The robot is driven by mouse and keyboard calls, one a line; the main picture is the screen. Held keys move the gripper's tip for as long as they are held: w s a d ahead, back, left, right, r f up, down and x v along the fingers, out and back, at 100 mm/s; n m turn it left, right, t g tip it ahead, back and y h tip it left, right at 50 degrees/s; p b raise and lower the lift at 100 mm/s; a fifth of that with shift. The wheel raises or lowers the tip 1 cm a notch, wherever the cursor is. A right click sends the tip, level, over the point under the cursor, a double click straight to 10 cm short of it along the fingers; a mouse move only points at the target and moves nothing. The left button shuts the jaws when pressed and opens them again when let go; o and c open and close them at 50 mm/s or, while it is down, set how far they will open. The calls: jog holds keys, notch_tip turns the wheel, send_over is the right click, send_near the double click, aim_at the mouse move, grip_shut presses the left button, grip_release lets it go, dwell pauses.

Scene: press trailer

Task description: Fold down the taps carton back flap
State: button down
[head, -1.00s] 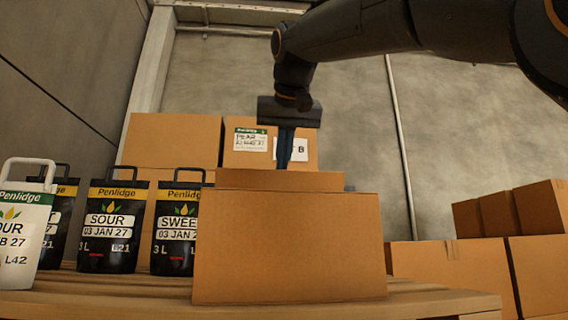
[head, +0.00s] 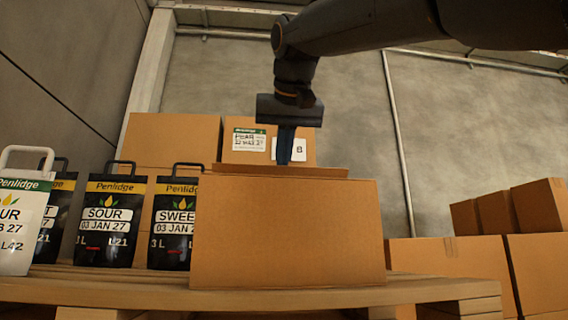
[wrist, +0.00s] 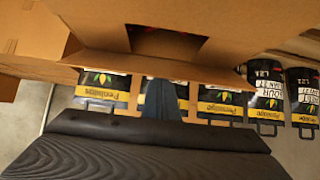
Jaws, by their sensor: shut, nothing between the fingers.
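The taps carton (head: 287,235) is a plain brown box standing at the front of the pallet in the head view. Its back flap (head: 290,171) shows as a thin strip above the front wall's top edge. In the wrist view the same flap (wrist: 110,62) runs as a long band below the carton's dark opening (wrist: 165,42). My gripper (head: 285,160) points down just behind the flap, its fingers shut and empty. In the wrist view the fingers (wrist: 158,85) reach the flap's edge. Their lowest ends are hidden behind the carton in the head view.
Black pouches (head: 110,222) and a white pouch (head: 22,225) stand left of the carton. A labelled carton (head: 249,147) stands behind my gripper. More cartons (head: 450,262) are stacked at the right. The pallet (head: 130,287) runs underneath.

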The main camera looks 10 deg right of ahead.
jog(key=shift+f, duration=0.15)
notch_tip(320, 180, down, 3)
jog(key=b, duration=0.3)
jog(key=shift+f, duration=0.15)
dwell(0.4)
notch_tip(320, 180, up, 14)
jog(key=p, duration=0.9)
jog(key=shift+p, duration=0.4)
jog(key=shift+f, duration=0.1)
